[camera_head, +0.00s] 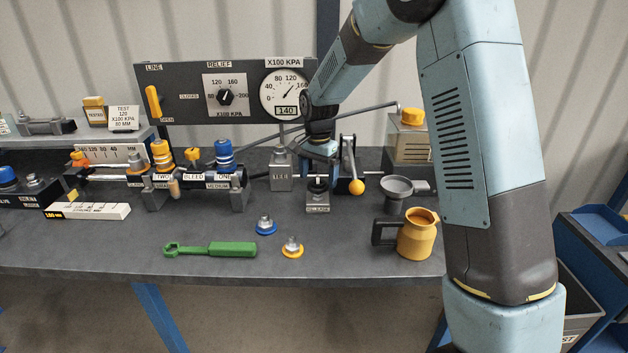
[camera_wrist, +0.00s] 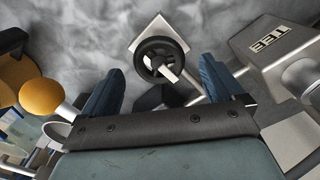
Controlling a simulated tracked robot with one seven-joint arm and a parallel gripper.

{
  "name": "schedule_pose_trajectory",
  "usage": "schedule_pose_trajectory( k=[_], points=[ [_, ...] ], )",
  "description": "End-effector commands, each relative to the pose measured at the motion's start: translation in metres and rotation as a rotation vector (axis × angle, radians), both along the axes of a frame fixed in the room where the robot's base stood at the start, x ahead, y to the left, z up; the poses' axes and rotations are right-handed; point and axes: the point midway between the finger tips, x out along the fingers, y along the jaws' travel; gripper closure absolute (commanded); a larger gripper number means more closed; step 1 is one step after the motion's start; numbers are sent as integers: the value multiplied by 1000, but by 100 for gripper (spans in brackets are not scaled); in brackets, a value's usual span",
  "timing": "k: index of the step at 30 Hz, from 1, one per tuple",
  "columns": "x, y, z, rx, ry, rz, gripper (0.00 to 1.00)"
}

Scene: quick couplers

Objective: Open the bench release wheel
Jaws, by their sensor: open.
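The release wheel (camera_head: 318,186) is a small dark handwheel on a grey block labelled RELEASE (camera_head: 318,207), on the bench in front of the pump. In the wrist view the wheel (camera_wrist: 158,50) shows as a black ring with a pale spoke or bar, on a light square base. My gripper (camera_head: 320,160) points down above and just behind the wheel in the head view. In the wrist view its two blue fingers (camera_wrist: 162,85) stand wide apart, with the wheel beyond and between them. The jaws look empty, and I see no contact with the wheel.
A yellow-knobbed lever (camera_head: 355,187) stands close right of the wheel. The grey TEE block (camera_head: 281,170) is close left. A funnel (camera_head: 397,190), a yellow jug (camera_head: 417,235), a green wrench (camera_head: 212,249) and two couplers (camera_head: 266,225) lie nearby. The gauge panel (camera_head: 180,95) stands behind.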

Motion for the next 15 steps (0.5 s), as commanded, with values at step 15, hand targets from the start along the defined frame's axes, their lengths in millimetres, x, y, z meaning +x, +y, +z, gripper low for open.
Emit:
schedule_pose_trajectory(
  k=[15],
  points=[
    [0,0,-19,-1,-1,0,6]
  ],
)
